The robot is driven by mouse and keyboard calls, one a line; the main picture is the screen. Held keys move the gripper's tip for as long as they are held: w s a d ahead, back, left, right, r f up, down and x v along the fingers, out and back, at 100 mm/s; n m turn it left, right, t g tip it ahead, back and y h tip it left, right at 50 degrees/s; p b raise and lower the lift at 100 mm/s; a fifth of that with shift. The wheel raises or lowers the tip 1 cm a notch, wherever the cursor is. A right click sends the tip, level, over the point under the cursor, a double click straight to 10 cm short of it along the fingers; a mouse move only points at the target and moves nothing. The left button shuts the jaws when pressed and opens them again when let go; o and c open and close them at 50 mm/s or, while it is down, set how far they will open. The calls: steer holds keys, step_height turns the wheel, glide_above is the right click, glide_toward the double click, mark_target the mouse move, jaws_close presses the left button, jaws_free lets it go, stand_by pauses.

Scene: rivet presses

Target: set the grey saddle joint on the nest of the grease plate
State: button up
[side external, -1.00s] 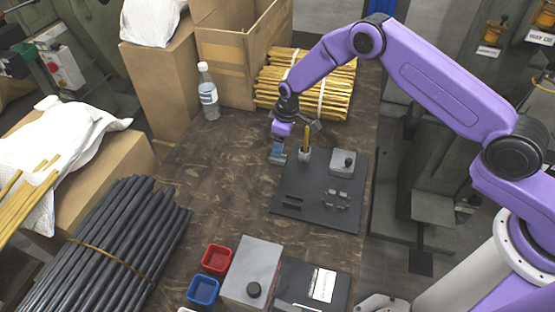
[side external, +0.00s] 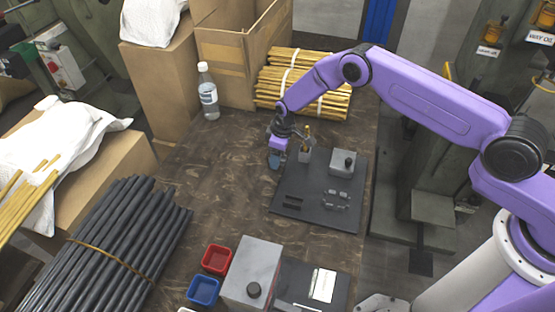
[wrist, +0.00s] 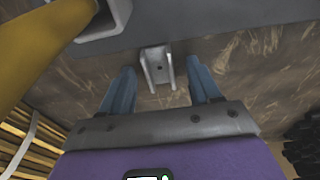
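The grey saddle joint (wrist: 157,70), a small U-shaped channel piece, lies on the brown table beside the grease plate's edge in the wrist view. My gripper (wrist: 160,76) is open, with its two blue fingers apart on either side of the joint's line and a gap to each side. In the side view my gripper (side external: 274,164) is low at the plate's left edge and hides the joint. The dark grease plate (side external: 315,216) lies flat; it also shows in the wrist view (wrist: 220,18). It carries small grey upright clips (side external: 336,199) and dark slots (side external: 292,201); I cannot tell which is the nest.
A square holder (side external: 304,155) with a yellow-handled tool stands on the plate near my gripper. The table left of the plate is clear.

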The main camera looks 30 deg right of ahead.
jaws_close()
